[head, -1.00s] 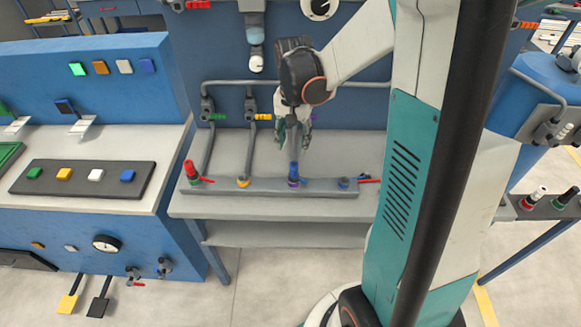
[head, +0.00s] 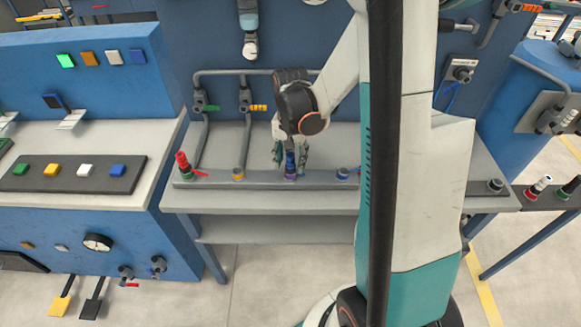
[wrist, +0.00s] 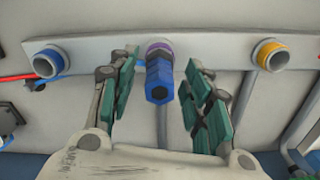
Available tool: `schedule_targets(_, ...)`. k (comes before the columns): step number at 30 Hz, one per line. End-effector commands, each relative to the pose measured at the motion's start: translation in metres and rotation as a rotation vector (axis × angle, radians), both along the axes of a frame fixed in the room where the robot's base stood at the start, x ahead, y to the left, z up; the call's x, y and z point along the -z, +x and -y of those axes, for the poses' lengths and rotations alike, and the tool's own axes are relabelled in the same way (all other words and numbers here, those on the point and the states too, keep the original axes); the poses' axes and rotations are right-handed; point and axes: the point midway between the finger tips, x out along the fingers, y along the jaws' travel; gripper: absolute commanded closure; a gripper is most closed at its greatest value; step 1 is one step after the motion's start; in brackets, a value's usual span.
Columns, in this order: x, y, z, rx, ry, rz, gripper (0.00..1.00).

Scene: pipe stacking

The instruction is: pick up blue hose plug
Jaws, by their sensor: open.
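The blue hose plug (head: 290,160) stands upright on the purple-ringed socket (head: 290,176) of the grey pipe rail. My gripper (head: 290,155) is above and around it, pointing down. In the wrist view the blue plug (wrist: 158,78) lies between my open fingers (wrist: 163,100), with a gap on each side. The fingers do not touch it in that view. The purple ring (wrist: 159,47) shows just beyond the plug.
A blue-ringed socket (wrist: 48,61) and a yellow-ringed socket (wrist: 271,54) flank the plug on the rail. A red plug (head: 183,164) stands at the rail's left end. Valve pipes (head: 244,110) rise behind.

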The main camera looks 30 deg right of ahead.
Motion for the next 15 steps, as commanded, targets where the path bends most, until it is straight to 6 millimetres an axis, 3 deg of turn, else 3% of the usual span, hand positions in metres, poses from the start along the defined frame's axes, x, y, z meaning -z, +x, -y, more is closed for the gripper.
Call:
schedule_targets(4,-0.0012,-0.0001,0.0000,0.000,0.000,0.000,0.55)
schedule_targets(10,-0.0013,-0.0001,0.0000,0.000,0.000,0.000,1.00)
schedule_targets(15,-0.0013,-0.0001,0.0000,0.000,0.000,0.000,1.00)
